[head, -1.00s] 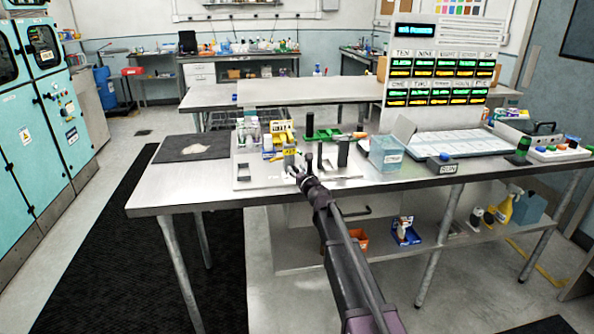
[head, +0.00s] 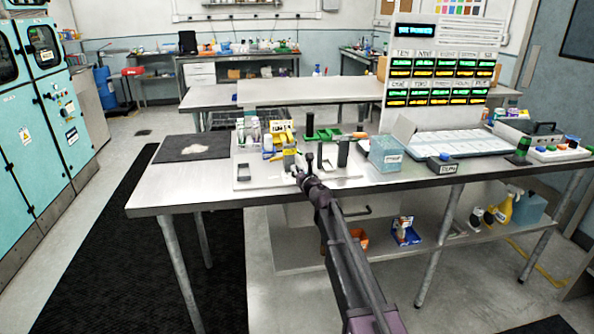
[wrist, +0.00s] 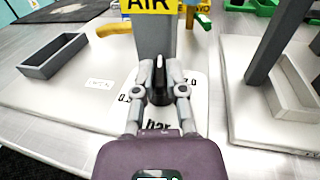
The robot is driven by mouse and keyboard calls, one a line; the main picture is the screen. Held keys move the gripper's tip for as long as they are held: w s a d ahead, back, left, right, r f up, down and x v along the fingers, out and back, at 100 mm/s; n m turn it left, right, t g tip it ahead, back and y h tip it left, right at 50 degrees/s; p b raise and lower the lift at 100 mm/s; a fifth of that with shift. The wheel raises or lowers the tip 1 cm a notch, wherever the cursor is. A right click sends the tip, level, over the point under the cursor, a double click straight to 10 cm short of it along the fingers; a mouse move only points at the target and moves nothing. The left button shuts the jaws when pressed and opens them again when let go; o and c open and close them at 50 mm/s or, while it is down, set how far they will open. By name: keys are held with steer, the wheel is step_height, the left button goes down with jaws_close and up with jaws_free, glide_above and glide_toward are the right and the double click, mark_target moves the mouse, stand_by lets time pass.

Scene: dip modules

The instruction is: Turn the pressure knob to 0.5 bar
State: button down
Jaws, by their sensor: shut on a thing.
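The pressure knob (wrist: 158,80) is a dark knob with a light pointer line, seen in the wrist view in front of a grey post. It stands over a white dial plate (wrist: 192,112) printed with numbers and "bar". My gripper (wrist: 160,72) is shut on the knob, one finger on each side. Fingers and knob cover part of the scale, so the setting cannot be read. A yellow "AIR" sign (wrist: 152,5) tops the post. In the head view my gripper (head: 301,172) is at the workbench's front edge; the knob is too small to make out there.

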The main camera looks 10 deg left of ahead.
steer(key=shift+w+n+g+y, duration=0.1)
steer(key=shift+n+g+y, duration=0.3)
steer(key=shift+y, duration=0.1)
steer(key=shift+w+d+n+g+y, duration=0.1)
steer(key=shift+n+g+y, duration=0.45)
steer(key=shift+y, duration=0.15)
steer(key=shift+w+d+n+g+y, duration=0.1)
steer(key=shift+n+g+y, duration=0.4)
steer(key=shift+y, duration=0.2)
steer(key=shift+n+g+y, duration=1.3)
steer(key=shift+n+g, duration=0.15)
steer(key=shift+g, duration=0.2)
steer(key=c, duration=0.7)
jaws_free()
steer(key=shift+s+d, duration=0.1)
steer(key=shift+s, duration=0.05)
steer(key=v, duration=1.1)
steer(key=shift+d, duration=0.45)
